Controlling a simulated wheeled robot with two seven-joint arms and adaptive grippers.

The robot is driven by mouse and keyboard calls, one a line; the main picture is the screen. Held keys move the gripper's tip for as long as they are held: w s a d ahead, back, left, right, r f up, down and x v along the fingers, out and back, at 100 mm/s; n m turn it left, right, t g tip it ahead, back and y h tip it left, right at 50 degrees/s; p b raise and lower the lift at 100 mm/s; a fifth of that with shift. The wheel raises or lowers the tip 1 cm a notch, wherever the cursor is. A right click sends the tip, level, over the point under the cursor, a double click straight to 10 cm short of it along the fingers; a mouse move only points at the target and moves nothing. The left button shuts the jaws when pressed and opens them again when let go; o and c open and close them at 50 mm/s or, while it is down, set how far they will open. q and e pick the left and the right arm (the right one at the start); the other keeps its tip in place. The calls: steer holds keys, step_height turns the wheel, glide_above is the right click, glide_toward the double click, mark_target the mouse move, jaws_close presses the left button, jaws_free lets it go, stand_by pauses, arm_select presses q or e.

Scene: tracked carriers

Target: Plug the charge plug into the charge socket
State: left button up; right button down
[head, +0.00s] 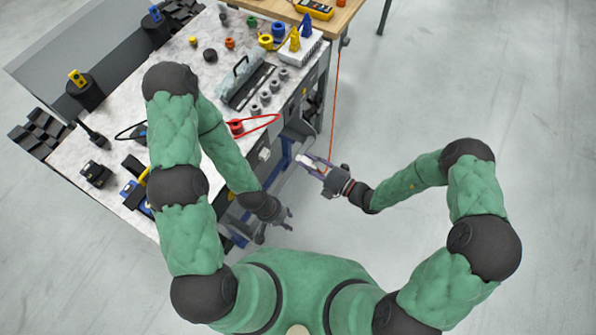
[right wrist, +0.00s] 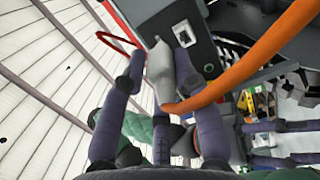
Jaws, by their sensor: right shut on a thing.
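My right gripper (head: 308,162) is shut on the pale grey charge plug (right wrist: 160,78), off the bench's front side. In the right wrist view the plug sits between the purple fingers of that gripper (right wrist: 160,62), and a thick orange cable (right wrist: 250,65) runs from it to the upper right. A white plate (right wrist: 181,33) on a dark panel lies just beyond the fingertips; it may be the charge socket, but its opening is not clear. A white fitting (head: 264,154) shows on the bench side in the head view. My left gripper (head: 279,226) is open and empty, low beside the bench.
The workbench (head: 75,160) holds several black, grey and coloured parts. A red cable loop (head: 262,122) overhangs its front edge. A wooden table (head: 345,14) stands at the top. The floor to the right (head: 450,90) is clear.

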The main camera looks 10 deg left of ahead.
steer(key=shift+n+g, duration=0.6)
steer(key=shift+g, duration=0.2)
steer(key=s+a+f, duration=0.2)
steer(key=a, duration=0.1)
steer(key=shift+s, duration=0.1)
steer(key=shift+r, duration=0.1)
steer(key=shift+y, duration=0.3)
steer(key=shift+x, duration=2.9)
steer(key=shift+n+p, duration=0.3)
steer(key=shift+p, duration=0.3)
steer(key=shift+x, duration=1.05)
